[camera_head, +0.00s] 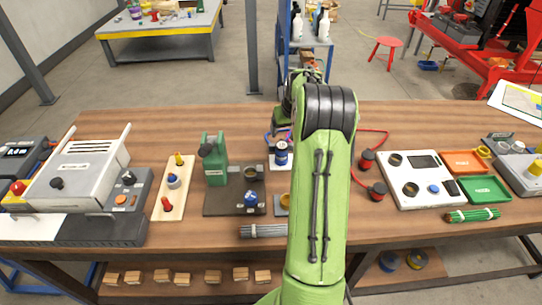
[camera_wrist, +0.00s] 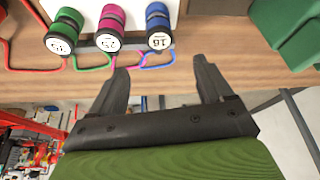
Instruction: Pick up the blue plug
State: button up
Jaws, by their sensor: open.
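A round blue piece (camera_head: 251,198) also stands on a dark base. My gripper (camera_wrist: 160,66) is open and empty. In the wrist view it points at the table edge, below a blue cylinder (camera_wrist: 158,27) with a white end marked 16, apart from it. My arm hides part of the table.
Magenta (camera_wrist: 112,26) and green (camera_wrist: 66,30) cylinders stand beside the blue one, with loose coloured cords near my fingers. A grey machine (camera_head: 75,170) fills the left.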

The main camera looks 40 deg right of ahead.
aim_at(282, 146)
jog(key=b+x, duration=0.1)
jog(key=x, duration=1.3)
jog(key=shift+f, duration=0.15)
jog(key=shift+s, duration=0.15)
jog(key=shift+c, duration=0.7)
jog(key=c, duration=1.1)
jog(key=shift+o, duration=0.2)
notch_tip(282, 146, up, 10)
jog(key=shift+r+p, duration=0.1)
jog(key=shift+p, duration=0.5)
